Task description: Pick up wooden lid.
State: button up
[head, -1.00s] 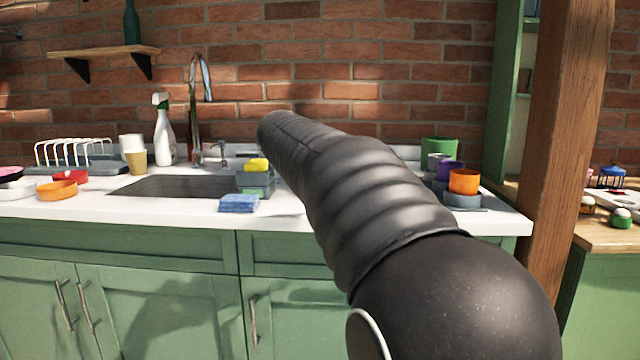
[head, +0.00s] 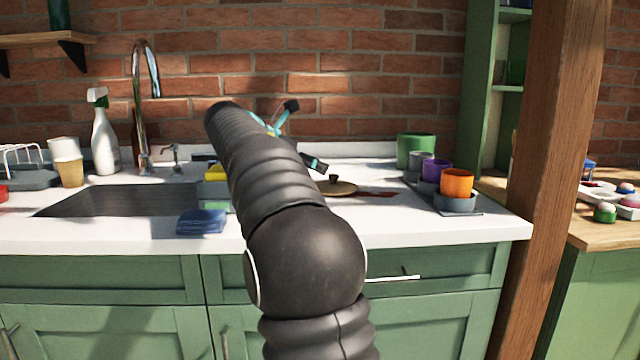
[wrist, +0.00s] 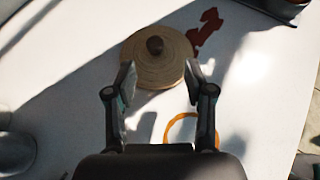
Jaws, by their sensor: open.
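The wooden lid (head: 337,187) is a flat round disc with a dark knob, lying on the white counter right of my arm in the head view. In the wrist view the lid (wrist: 157,67) lies beyond my gripper, with its dark knob (wrist: 155,45) facing the camera. My gripper (wrist: 159,76) is open and empty, its two fingertips apart in front of the near part of the lid. In the head view my gripper (head: 302,134) is partly hidden by my arm, above the counter to the left of the lid.
A dark red flat piece (wrist: 205,31) lies right beside the lid. An orange ring (wrist: 181,129) lies near the gripper's right finger. Cups, including an orange one (head: 457,183), stand on a dark tray at right. The sink (head: 120,200) and blue sponge (head: 201,221) are left.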

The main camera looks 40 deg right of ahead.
aim_at(331, 175)
jog(key=shift+w+d+f, duration=0.25)
jog(key=shift+d+f, duration=0.1)
jog(key=shift+d, duration=0.35)
jog(key=shift+w+d+f, duration=0.2)
jog(key=shift+d+f, duration=0.1)
jog(key=shift+d, duration=0.35)
jog(key=x, duration=0.4)
jog(key=shift+d+f, duration=0.15)
jog(key=shift+d, duration=0.1)
jog(key=shift+c, duration=0.2)
grip_shut()
